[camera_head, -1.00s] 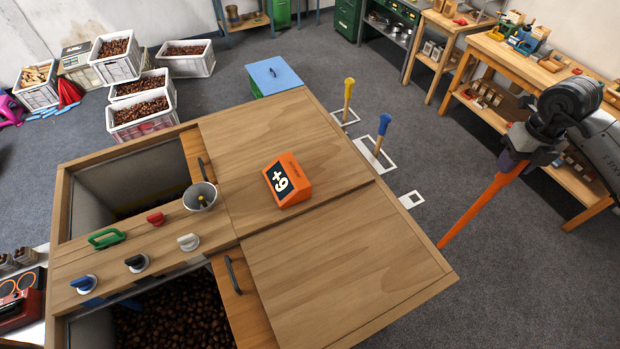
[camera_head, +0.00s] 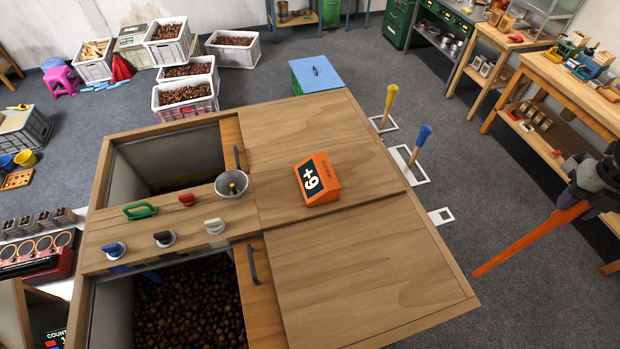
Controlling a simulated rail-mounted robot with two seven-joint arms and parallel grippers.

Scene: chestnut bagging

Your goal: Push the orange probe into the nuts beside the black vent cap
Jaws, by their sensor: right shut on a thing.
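The orange probe (camera_head: 530,238) is a long flat-looking rod at the right of the head view. My right gripper (camera_head: 582,200) is shut on its upper end, and the probe slants down and left over the floor, clear of the cabinet's right corner. The black vent cap (camera_head: 164,238) sits on the cabinet's middle rail between a blue cap (camera_head: 114,250) and a white cap (camera_head: 215,226). The nuts (camera_head: 190,300) lie dark brown in the open near bin below these caps. My left gripper is not in view.
The wooden cabinet (camera_head: 360,270) has sliding lids with black handles. An orange display block (camera_head: 317,180) reading "+9" stands on a lid, and a grey funnel (camera_head: 232,184) on the rail. Yellow and blue-handled tools (camera_head: 420,140) stand behind the cabinet's right edge.

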